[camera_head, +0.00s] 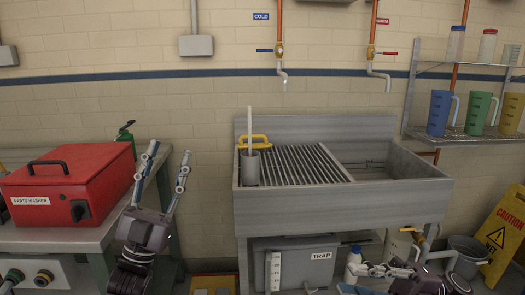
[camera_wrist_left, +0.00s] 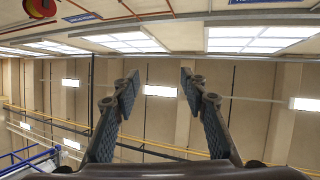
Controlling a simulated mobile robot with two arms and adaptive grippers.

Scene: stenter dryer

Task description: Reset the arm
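My left gripper (camera_head: 168,154) is raised at the left in the head view, between the red parts washer and the sink, its two fingers pointing up. The fingers are spread with nothing between them. The left wrist view also shows this gripper (camera_wrist_left: 160,82) open and empty, facing the ceiling and upper wall. My right gripper (camera_head: 346,277) is low at the bottom edge of the head view, in front of the sink's underside. Its fingers point left and look apart, with nothing seen between them; part of it is cut off.
A red parts washer (camera_head: 90,178) stands on the left bench (camera_head: 60,236). A steel sink (camera_head: 340,215) stands in the middle, with a grey trap box (camera_head: 300,256) below. A wall shelf (camera_head: 455,136) holds jugs. A yellow caution sign (camera_head: 500,240) stands right.

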